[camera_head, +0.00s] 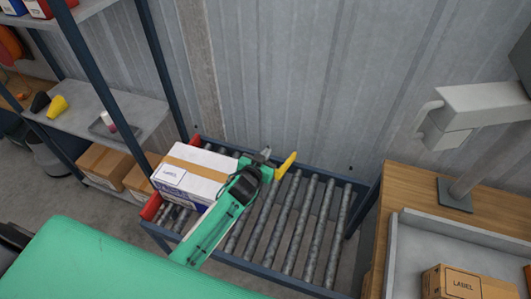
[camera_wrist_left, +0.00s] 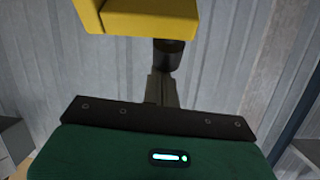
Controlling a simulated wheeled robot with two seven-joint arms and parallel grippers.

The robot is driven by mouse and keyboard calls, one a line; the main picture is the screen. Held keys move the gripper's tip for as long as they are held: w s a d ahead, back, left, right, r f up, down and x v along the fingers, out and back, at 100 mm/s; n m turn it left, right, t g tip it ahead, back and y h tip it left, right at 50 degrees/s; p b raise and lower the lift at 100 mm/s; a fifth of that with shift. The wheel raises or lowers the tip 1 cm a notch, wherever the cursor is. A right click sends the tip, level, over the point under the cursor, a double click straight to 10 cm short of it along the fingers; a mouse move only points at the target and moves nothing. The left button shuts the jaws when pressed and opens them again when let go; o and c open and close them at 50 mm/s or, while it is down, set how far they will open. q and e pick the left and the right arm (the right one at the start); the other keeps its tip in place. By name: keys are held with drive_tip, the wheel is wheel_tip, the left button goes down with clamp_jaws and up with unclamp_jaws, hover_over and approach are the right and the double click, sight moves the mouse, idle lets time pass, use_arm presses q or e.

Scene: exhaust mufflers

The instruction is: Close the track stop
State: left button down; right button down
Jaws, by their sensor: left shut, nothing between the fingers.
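The track stop shows as a yellow lever (camera_head: 287,165) above the far side of the roller track (camera_head: 290,220), slanting up to the right. In the left wrist view a large yellow block (camera_wrist_left: 140,15), seemingly the same part, is cut off by the top edge. My left gripper (camera_head: 266,153) is shut and empty, just left of the yellow lever. In the left wrist view its closed fingers (camera_wrist_left: 161,88) point up toward the yellow part. I cannot tell whether they touch it. My right gripper is not in view.
A white and blue labelled box (camera_head: 194,172) sits on the track's left end, beside a red end piece (camera_head: 151,206). Shelves (camera_head: 105,110) stand left. A wooden table (camera_head: 425,190) with a tray and cardboard box (camera_head: 455,282) stands right. The rollers right of my arm are bare.

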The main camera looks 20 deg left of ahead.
use_arm(q)
drive_tip(key=shift+f, duration=0.1)
drive_tip(key=s+f+t+b, duration=0.2)
drive_tip(key=s+f+b, duration=0.3)
drive_tip(key=f+b, duration=0.3)
drive_tip(key=s+f+t+b, duration=0.2)
drive_tip(key=s+f+b, duration=0.3)
drive_tip(key=b, duration=1.1)
drive_tip(key=shift+s+a+f+t, duration=0.2)
drive_tip(key=shift+s+f+t, duration=0.15)
drive_tip(key=shift+f, duration=1.45)
